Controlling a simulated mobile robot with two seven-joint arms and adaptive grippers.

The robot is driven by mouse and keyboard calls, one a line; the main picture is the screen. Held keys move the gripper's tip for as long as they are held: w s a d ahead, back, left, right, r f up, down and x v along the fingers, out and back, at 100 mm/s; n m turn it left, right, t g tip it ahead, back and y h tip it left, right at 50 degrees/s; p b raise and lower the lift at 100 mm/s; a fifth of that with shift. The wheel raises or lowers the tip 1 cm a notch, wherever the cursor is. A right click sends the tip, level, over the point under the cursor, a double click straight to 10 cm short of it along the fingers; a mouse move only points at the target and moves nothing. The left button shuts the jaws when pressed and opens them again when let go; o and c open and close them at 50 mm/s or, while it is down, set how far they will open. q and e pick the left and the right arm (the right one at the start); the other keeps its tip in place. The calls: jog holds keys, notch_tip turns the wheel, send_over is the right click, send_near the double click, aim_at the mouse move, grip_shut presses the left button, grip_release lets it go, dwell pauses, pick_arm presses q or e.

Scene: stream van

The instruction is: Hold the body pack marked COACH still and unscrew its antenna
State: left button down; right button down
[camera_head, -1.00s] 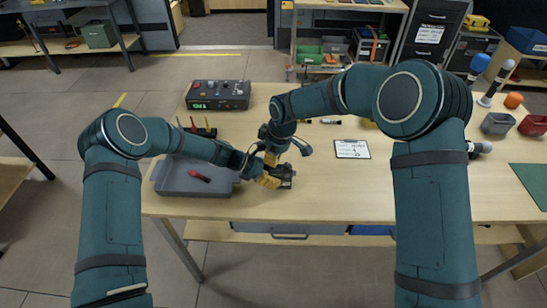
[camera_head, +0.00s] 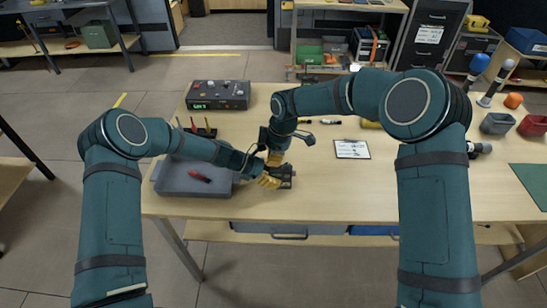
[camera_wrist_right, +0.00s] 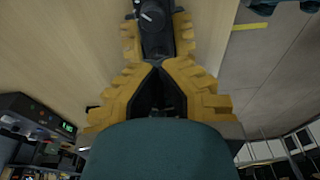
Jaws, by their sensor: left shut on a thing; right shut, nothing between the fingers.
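A small black device (camera_head: 286,171), apparently the body pack, is near the front edge of the table, beside the grey tray. My left gripper (camera_head: 271,181) is shut on it. In the right wrist view, a black body with a round knob (camera_wrist_right: 152,16) sits between yellow fingers at the top. My right gripper (camera_head: 275,159) points down close to the pack; its yellow fingers (camera_wrist_right: 159,72) are shut with nothing between them. The COACH marking cannot be read. I cannot make out the antenna; the grippers cover much of the pack.
A grey tray (camera_head: 170,185) with a red-handled tool (camera_head: 199,177) stands left of the pack. Behind are a control box (camera_head: 217,95) and a small tool holder (camera_head: 203,132). A clipboard (camera_head: 352,149) lies right of my grippers. The table around it is largely clear.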

jog(key=n, duration=0.3)
jog(key=shift+g, duration=0.3)
jog(key=c, duration=1.2)
grip_release()
jog(key=m, duration=0.3)
jog(key=shift+m+t, duration=0.4)
jog(key=shift+m+t, duration=0.3)
jog(key=shift+m, duration=1.7)
